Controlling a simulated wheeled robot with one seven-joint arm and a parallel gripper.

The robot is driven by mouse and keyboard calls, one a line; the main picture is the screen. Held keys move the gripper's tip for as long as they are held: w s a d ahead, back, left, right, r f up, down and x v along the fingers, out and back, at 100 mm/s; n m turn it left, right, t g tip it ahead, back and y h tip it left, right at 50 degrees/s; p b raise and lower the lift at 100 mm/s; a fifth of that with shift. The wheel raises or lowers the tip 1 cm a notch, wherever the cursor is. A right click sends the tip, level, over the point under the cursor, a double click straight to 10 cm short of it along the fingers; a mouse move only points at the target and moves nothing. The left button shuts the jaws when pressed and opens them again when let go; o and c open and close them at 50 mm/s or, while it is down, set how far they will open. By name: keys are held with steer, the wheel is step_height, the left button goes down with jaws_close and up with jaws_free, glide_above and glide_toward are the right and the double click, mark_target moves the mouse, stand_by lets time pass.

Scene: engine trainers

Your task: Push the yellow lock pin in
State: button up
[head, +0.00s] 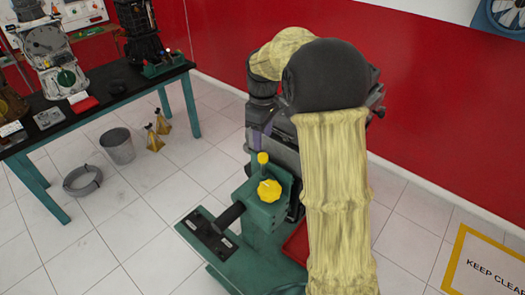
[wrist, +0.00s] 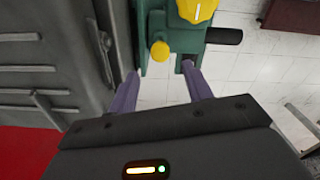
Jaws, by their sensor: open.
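The yellow lock pin (head: 263,158) stands upright on top of the green housing (head: 262,215) of the engine stand, behind a larger yellow knob (head: 269,190). In the wrist view the pin's round yellow head (wrist: 160,51) shows just past the gap between my fingertips, with the yellow knob (wrist: 197,10) above it at the top edge. My gripper (wrist: 159,74) is open, its two purple fingers spread, with nothing held between them. I cannot tell whether a finger touches the green housing (wrist: 153,20). In the head view my arm hides much of the engine.
A dark handle (head: 228,217) sticks out from the housing over a green plate (head: 208,238). The grey engine body (wrist: 50,50) is close on the left in the wrist view.

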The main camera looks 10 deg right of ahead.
mark_target(263, 155)
step_height(263, 155, down, 6)
steer(key=shift+r+p, duration=0.1)
steer(key=shift+p, duration=0.35)
steer(key=shift+a+f, duration=0.1)
steer(key=shift+f, duration=0.5)
steer(key=shift+s, duration=0.1)
steer(key=c, duration=0.6)
jaws_close()
